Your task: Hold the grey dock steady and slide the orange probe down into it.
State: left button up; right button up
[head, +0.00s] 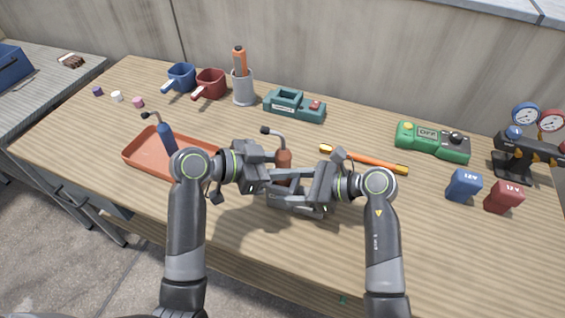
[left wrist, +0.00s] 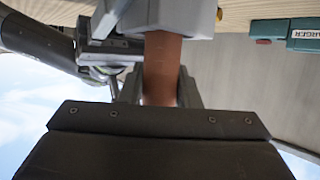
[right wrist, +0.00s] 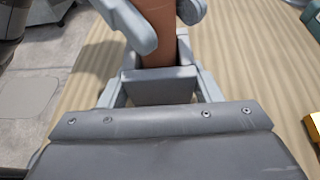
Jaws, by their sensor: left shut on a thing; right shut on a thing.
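The orange probe (head: 284,160), a brownish-orange rod with a black hooked top, stands about upright near the table's middle. My left gripper (head: 276,179) is shut on it from the left; the left wrist view shows the rod (left wrist: 161,75) between its fingers.
A red tray (head: 135,153) with a blue probe (head: 166,138) lies to the left. An orange rod (head: 362,160) lies to the right. A green charger (head: 294,105) and grey cup (head: 243,90) stand behind. The front of the table is clear.

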pick_arm(q)
jog(key=shift+f, duration=0.3)
jog(key=shift+f, duration=0.3)
jog(key=shift+f, duration=0.2)
dwell(0.4)
jog(key=shift+f, duration=0.15)
jog(key=o, duration=1.2)
jog(key=v, duration=1.2)
